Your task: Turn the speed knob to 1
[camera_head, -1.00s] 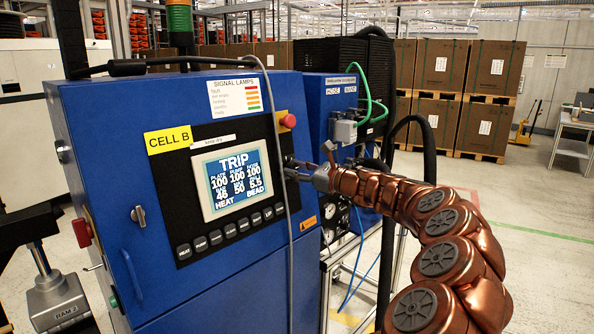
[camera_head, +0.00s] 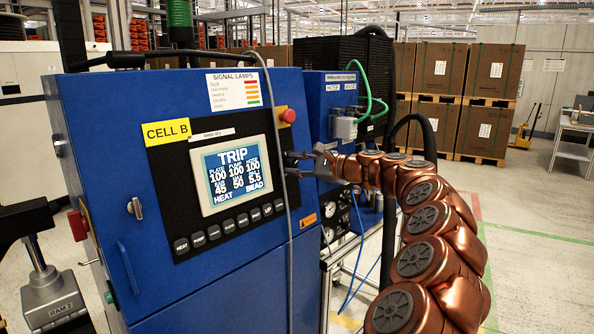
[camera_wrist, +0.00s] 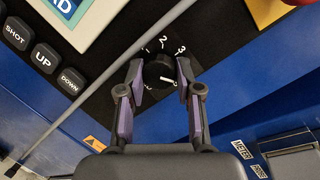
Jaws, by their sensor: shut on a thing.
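The speed knob (camera_wrist: 158,73) is a round black knob on a dark panel in the wrist view. A dial with the figures 1, 2 and 3 curves above it, and another mark at its lower left is hard to read. A white line on the knob points to the right and slightly down in the picture, not at the 1. My gripper (camera_wrist: 158,75) is shut on the knob, one finger at each side. In the head view my gripper (camera_head: 294,165) reaches the panel's right edge beside the screen; the knob cannot be made out there.
The blue cabinet's screen (camera_head: 231,175) reads TRIP, with a row of black buttons (camera_head: 229,226) below. A grey cable (camera_head: 281,150) hangs down the panel near my gripper. A red button (camera_head: 288,115) sits above. A blue pump unit (camera_head: 330,110) with hoses stands behind.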

